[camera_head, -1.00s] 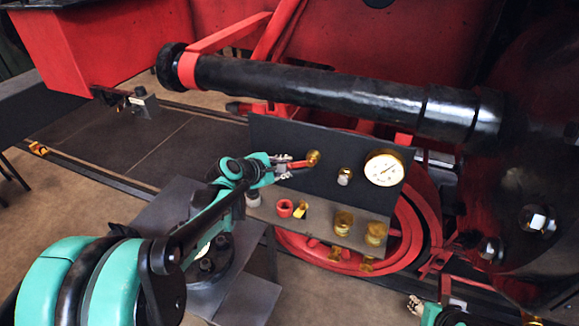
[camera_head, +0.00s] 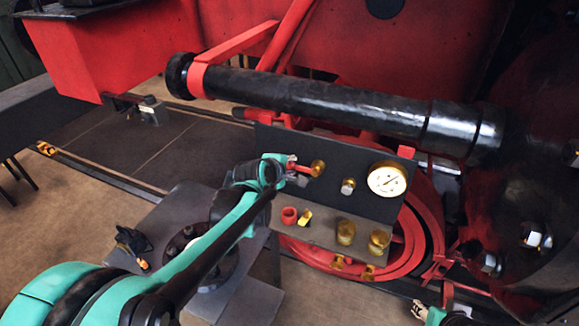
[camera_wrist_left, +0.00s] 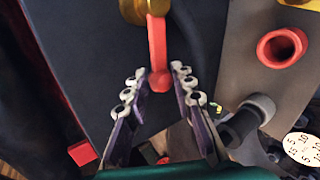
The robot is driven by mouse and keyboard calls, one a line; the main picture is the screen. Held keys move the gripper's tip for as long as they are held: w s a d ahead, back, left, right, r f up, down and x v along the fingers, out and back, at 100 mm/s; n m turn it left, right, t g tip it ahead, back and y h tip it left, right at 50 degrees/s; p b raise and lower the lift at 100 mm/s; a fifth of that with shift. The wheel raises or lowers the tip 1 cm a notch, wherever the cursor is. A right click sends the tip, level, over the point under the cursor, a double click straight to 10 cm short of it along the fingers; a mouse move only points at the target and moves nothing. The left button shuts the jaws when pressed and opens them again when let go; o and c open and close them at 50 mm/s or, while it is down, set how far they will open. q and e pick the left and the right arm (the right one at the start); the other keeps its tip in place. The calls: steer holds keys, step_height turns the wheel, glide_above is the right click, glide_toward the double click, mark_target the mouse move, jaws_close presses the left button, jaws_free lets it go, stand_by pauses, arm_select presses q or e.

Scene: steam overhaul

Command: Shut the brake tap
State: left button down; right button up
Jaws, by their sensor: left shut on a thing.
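The brake tap is a brass body (camera_head: 318,168) with a red lever (camera_head: 300,167) on a black upright panel (camera_head: 345,155). The lever points left from the body, roughly level, in the head view. My left gripper (camera_head: 288,169) is shut on the lever and hides its outer end. In the left wrist view, the lever (camera_wrist_left: 158,45) runs down from the brass body (camera_wrist_left: 140,10), its rounded end between the pale finger pads of the left gripper (camera_wrist_left: 158,82). Part of my right gripper (camera_head: 421,309) shows at the bottom edge; its jaws cannot be made out.
Right of the tap are a small fitting (camera_head: 348,186) and a round gauge (camera_head: 387,180). The shelf below holds a red ring (camera_head: 289,215), a yellow piece (camera_head: 305,217) and brass fittings (camera_head: 345,232). A thick black pipe (camera_head: 320,98) crosses above. A grey stand (camera_head: 185,210) is below my left arm.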

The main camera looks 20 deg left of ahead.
arm_select(q)
steer(key=shift+r, duration=0.1)
steer(key=c, duration=1.3)
jaws_free()
steer(key=v, duration=1.2)
steer(key=s+d+f+m+g+b, duration=0.1)
steer(key=s+d+f+m+b, duration=0.1)
steer(key=s+f+m+b, duration=0.3)
steer(key=s+d+f+m+g+b, duration=0.1)
steer(key=s+f+m+b, duration=0.5)
steer(key=f, duration=1.3)
steer(key=s+d+f+m+g+b, duration=0.2)
steer(key=s+d+f+m+b, duration=0.2)
steer(key=f+m+b, duration=0.4)
steer(key=shift+s+d+f+b, duration=0.1)
steer(key=shift+s+f+b, duration=0.2)
steer(key=shift+f+b, duration=0.45)
steer(key=shift+s+a+f+b, duration=0.1)
steer(key=shift+s+f+b, duration=0.15)
steer(key=shift+f+b, duration=0.5)
steer(key=shift+s+d+f+b, duration=0.1)
steer(key=shift+s+f+b, duration=0.2)
steer(key=shift+f+b, duration=0.45)
